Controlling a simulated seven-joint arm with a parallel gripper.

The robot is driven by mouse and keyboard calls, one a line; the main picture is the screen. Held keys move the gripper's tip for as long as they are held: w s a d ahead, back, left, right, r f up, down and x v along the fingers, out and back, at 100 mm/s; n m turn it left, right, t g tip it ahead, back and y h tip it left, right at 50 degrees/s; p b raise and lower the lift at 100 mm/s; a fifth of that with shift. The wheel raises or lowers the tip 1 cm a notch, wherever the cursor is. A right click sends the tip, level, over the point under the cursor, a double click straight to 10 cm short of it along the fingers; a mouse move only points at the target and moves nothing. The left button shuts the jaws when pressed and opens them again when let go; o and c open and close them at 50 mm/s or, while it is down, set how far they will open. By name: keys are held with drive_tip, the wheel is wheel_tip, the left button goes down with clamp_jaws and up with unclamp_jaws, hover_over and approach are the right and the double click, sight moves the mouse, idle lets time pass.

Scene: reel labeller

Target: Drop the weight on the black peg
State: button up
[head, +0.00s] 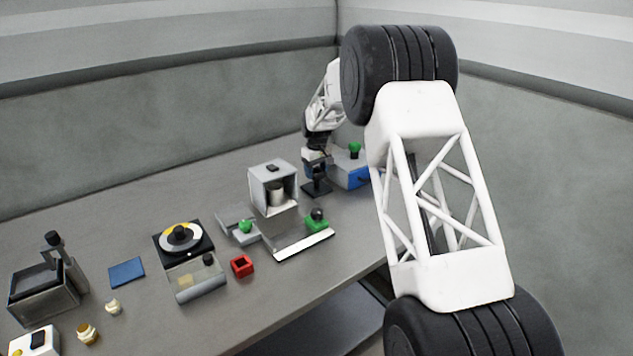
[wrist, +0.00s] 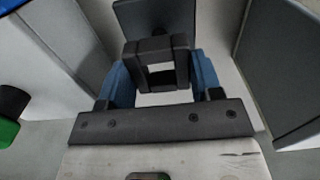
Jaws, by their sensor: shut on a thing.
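My gripper (head: 317,172) is in the head view at the back right of the table, pointing down. In the wrist view, its blue-sided fingers (wrist: 160,68) are shut on a dark piece. A black square plate (wrist: 150,18) shows just beyond the fingertips; in the head view, the black plate (head: 317,188) is under my gripper. I cannot tell whether it touches the table or which piece is the weight. A green block with a black knob-like top (head: 317,216) stands in front of my gripper, apart from it. It may carry the black peg.
A grey open housing with a white cylinder (head: 268,188) stands left of my gripper. A blue box with a green knob (head: 352,175) is close on its right. A tray with a white edge (head: 303,243), a red square piece (head: 241,265) and a disc unit (head: 183,240) lie nearer left.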

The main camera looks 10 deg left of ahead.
sight(316, 180)
drive_tip(key=shift+f, duration=0.3)
drive_tip(key=shift+f, duration=1.85)
drive_tip(key=shift+f, duration=0.2)
drive_tip(key=o, duration=1.1)
drive_tip(key=shift+r, duration=0.15)
wheel_tip(316, 180, up, 12)
drive_tip(key=shift+r, duration=0.1)
